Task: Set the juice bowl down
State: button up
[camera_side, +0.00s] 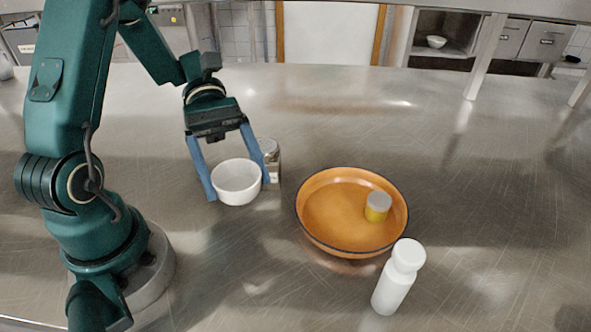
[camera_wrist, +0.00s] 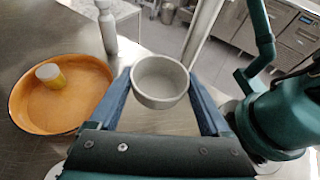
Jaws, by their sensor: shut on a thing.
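My gripper (camera_side: 239,191) has its two blue fingers on either side of a small white bowl (camera_side: 236,173) and is shut on it. The bowl is upright and its inside looks plain white; I see no juice in it. In the wrist view the bowl (camera_wrist: 160,101) sits between the fingertips, pressed from both sides. Whether its base touches the steel counter or hangs just above it, I cannot tell.
A wide orange dish (camera_side: 325,215) holding a yellow jar with a grey lid (camera_side: 377,206) stands to the right. A white bottle (camera_side: 396,280) stands in front of it. A small jar (camera_side: 271,158) is close behind the bowl. The counter (camera_side: 490,190) is clear at far right.

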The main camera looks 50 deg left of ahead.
send_over(269, 293)
notch_tip(269, 293, down, 7)
jog(key=shift+f, duration=2.15)
jog(key=shift+f, duration=0.15)
jog(key=o, duration=1.3)
